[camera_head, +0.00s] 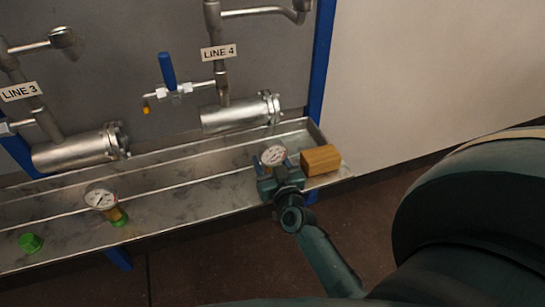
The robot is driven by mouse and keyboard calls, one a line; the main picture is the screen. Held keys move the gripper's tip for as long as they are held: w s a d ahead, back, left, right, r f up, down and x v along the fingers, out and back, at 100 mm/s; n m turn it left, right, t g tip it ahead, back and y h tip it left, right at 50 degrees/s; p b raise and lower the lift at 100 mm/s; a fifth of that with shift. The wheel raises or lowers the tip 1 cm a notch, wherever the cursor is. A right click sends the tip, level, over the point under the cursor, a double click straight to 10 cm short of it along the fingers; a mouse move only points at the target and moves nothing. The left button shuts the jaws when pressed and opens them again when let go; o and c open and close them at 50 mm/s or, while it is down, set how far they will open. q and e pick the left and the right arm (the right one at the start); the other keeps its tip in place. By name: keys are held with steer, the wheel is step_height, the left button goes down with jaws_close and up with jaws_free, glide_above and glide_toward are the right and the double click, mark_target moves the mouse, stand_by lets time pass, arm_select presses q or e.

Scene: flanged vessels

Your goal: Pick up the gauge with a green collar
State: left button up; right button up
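My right gripper (273,168) is on the right part of the shelf, away from this gauge. A second white-faced gauge (274,155) shows at its fingertips; its lower part and any collar are hidden behind the gripper. I cannot tell whether the fingers are closed on it. My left gripper is not in view.
The long metal shelf (180,197) has a raised rim. A wooden block (320,160) sits just right of my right gripper. A green cap (30,243) lies at the far left. Steel vessels (240,113) (80,150) and a blue-handled valve (168,72) project above the shelf.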

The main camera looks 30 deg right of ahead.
steer(key=shift+c, duration=0.5)
jaws_close()
steer(key=shift+r, duration=0.1)
